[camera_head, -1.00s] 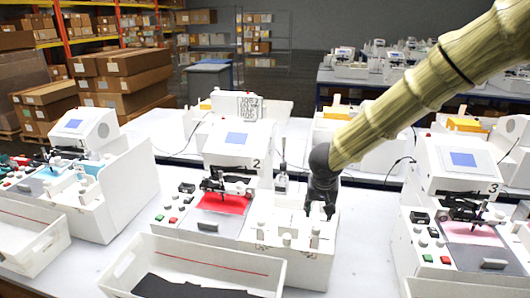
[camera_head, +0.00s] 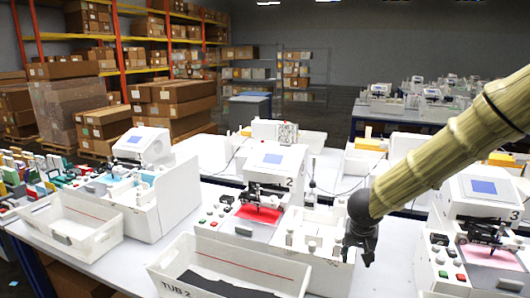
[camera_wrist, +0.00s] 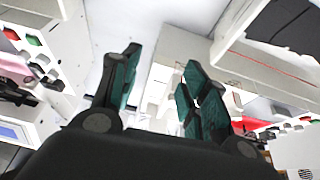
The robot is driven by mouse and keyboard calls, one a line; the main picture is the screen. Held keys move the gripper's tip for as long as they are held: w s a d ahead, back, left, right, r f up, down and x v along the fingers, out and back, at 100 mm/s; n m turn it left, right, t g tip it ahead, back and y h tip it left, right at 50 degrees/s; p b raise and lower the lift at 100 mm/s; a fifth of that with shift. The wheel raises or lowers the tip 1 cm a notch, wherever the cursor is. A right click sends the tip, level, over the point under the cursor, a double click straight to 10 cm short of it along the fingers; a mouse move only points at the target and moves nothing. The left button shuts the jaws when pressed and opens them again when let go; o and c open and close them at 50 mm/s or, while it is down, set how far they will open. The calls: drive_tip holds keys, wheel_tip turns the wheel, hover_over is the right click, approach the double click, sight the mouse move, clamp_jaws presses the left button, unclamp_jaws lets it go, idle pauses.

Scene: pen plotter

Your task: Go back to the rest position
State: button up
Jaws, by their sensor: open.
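My gripper (camera_head: 360,252) hangs at the end of my arm, beside the right end of the plotter marked 2 (camera_head: 272,175) in the head view. In the wrist view my gripper (camera_wrist: 158,85) shows its two dark green fingers apart, with nothing between them. The plotter marked 2 holds a red sheet (camera_head: 258,214) under its black pen carriage. The plotter marked 3 (camera_head: 487,195) stands to the right with a pink sheet (camera_head: 490,256). My arm crosses the right side of the head view and hides part of the table behind it.
A white tub labelled TUB 2 (camera_head: 178,284), with dark sheets inside, stands in front of plotter 2. Another white tub (camera_head: 70,237) stands at the left. A strip of bare table (camera_head: 392,262) lies between plotters 2 and 3. Shelves with boxes stand behind.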

drive_tip(key=s+d+f+n+h, duration=0.1)
drive_tip(key=s+f, duration=0.3)
drive_tip(key=f, duration=0.4)
drive_tip(key=s+f+g, duration=0.1)
drive_tip(key=s+f, duration=0.3)
drive_tip(key=f, duration=0.3)
drive_tip(key=s+d+f+n+h, duration=0.1)
drive_tip(key=s+f, duration=0.3)
drive_tip(key=f, duration=0.4)
drive_tip(key=s+a+f+n+g+y, duration=0.1)
drive_tip(key=s+a+f, duration=0.1)
drive_tip(key=s+f, duration=0.5)
drive_tip(key=s+a+f+g+y, duration=0.1)
drive_tip(key=s+a+f+y, duration=0.15)
drive_tip(key=s, duration=0.85)
drive_tip(key=s+a+f+n+g, duration=0.1)
drive_tip(key=s+f, duration=0.4)
drive_tip(key=s, duration=0.5)
wheel_tip(320, 180, down, 6)
drive_tip(key=b, duration=0.5)
drive_tip(key=shift+b, duration=0.4)
drive_tip(key=shift+o, duration=0.4)
drive_tip(key=shift+s+a+f, duration=0.1)
